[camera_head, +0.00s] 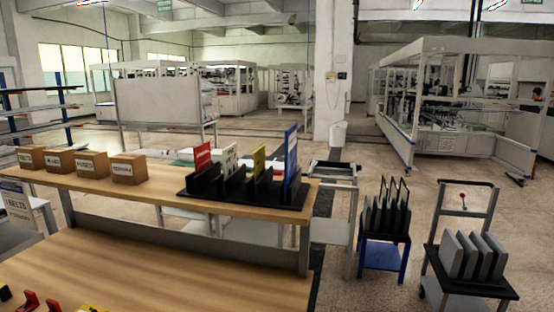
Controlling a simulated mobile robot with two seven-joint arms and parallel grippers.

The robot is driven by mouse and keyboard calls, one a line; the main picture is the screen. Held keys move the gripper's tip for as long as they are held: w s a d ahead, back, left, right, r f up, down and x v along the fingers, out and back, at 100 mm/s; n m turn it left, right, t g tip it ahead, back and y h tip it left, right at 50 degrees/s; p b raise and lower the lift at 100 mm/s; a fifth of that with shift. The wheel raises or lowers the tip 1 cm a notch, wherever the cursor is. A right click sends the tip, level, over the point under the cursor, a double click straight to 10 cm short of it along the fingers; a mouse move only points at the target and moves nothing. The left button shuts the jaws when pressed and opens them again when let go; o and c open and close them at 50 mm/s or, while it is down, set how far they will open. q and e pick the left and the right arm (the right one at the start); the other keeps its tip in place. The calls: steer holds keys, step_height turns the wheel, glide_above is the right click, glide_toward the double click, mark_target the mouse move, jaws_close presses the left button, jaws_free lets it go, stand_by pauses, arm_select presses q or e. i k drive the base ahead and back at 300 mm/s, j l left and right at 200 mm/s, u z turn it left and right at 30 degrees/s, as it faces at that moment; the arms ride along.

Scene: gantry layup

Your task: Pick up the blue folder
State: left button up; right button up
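The blue folder (291,160) stands upright in a black rack (225,200) on the raised wooden shelf, at the rack's right end. It is the tallest of the folders there. To its left in the same rack stand a yellow folder (259,163), a whitish-green folder (230,160) and a red folder (203,157). The lower parts of the folders are hidden by the rack's dividers. Neither of my grippers shows in the head view.
Several small cardboard boxes (91,165) stand on the shelf (150,187) to the left. Red items (30,300) lie on the lower wooden table (170,275). A blue stand (381,257) and a cart (468,284) holding grey panels stand on the right, with open floor around them.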

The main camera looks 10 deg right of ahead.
mark_target(291, 134)
steer(key=i+j, duration=0.15)
steer(key=j, duration=0.2)
steer(key=i+j+z, duration=0.1)
steer(key=j, duration=0.2)
steer(key=i+j+z, duration=0.1)
steer(key=j, duration=0.25)
steer(key=i+j, duration=0.2)
steer(key=j, duration=0.15)
steer(key=i+j+z, duration=0.1)
steer(key=j, duration=0.25)
